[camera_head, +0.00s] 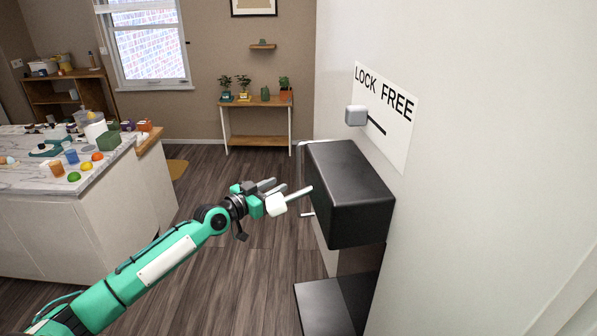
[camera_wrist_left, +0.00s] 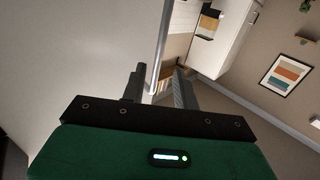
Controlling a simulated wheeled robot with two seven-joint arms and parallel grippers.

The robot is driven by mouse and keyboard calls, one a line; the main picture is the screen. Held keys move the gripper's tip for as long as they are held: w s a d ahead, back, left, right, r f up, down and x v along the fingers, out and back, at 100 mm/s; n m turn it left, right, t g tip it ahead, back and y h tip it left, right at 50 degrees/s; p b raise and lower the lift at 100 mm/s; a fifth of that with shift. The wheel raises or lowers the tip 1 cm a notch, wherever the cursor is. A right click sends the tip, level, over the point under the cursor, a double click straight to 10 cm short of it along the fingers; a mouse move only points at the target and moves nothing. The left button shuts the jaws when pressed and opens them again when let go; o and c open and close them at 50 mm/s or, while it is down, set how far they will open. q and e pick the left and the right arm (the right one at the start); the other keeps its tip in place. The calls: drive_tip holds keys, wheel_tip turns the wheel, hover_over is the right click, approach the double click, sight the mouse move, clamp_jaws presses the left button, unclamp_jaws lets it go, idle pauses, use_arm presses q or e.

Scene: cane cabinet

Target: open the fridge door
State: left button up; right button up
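A thin silver vertical bar handle (camera_head: 300,165) stands out past the black box at the right in the head view. In the left wrist view the handle (camera_wrist_left: 161,45) runs down between my fingers, along a plain pale panel (camera_wrist_left: 75,50) that looks like the fridge door. The door's front face is hidden in the head view. My left gripper (camera_head: 296,189) reaches in from the left at the handle. In the left wrist view the gripper (camera_wrist_left: 157,88) is open, its fingers on either side of the bar; contact cannot be told. My right gripper is not in view.
A black box (camera_head: 350,185) juts from the white wall (camera_head: 480,200), below a "LOCK FREE" sign (camera_head: 390,105) and a small grey block (camera_head: 356,115). A marble-topped island (camera_head: 30,180) stands left. Wooden floor (camera_head: 225,270) between is clear. A plant table (camera_head: 256,105) stands behind.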

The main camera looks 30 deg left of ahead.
use_arm(q)
drive_tip(key=p+x, duration=0.1)
drive_tip(key=x, duration=0.9)
drive_tip(key=shift+s, duration=0.1)
clamp_jaws()
